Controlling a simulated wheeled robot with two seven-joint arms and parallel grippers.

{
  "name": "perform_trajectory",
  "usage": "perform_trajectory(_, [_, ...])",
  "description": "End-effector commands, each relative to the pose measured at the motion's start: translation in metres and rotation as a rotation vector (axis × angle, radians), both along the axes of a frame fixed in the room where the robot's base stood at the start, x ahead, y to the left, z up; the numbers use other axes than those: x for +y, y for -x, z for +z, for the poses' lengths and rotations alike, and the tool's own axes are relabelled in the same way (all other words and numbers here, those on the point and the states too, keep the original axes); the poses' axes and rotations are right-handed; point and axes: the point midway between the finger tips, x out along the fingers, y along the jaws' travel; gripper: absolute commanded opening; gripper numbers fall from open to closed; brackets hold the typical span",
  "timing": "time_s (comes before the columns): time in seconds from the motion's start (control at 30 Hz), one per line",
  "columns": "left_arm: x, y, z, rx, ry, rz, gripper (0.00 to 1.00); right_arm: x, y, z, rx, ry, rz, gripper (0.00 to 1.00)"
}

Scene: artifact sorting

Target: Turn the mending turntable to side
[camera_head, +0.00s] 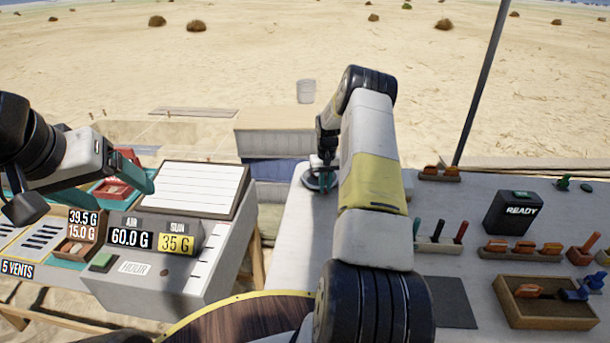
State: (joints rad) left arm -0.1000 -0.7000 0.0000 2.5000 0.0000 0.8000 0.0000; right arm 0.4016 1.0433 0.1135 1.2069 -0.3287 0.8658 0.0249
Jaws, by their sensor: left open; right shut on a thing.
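The mending turntable (309,184) appears as a small dark round base near the far left corner of the right-hand table. My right gripper (323,181) reaches down over it and is shut on it. My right forearm and the gripper hide most of the turntable, so which way it faces cannot be told. My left gripper (146,180) is open above the left-hand bench, beside a sloped white panel and far from the turntable.
The left bench holds a weighing console (150,262) with number displays and a ruled white board (200,188). On the right table (465,205) stand a black READY box (513,212), a wooden tray (545,316), and racks of orange pieces and coloured tools (438,237). A dark pole rises behind.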

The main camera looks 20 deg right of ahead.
Motion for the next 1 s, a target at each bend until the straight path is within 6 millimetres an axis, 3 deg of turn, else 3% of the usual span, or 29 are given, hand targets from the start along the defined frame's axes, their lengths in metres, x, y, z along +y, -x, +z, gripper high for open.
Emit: perform_trajectory(1.0, [0.0, 0.0, 0.0, 0.0, 0.0, 0.0, 0.77, -0.048, -0.004, 0.0, 0.0, 0.0, 0.508, 0.0])
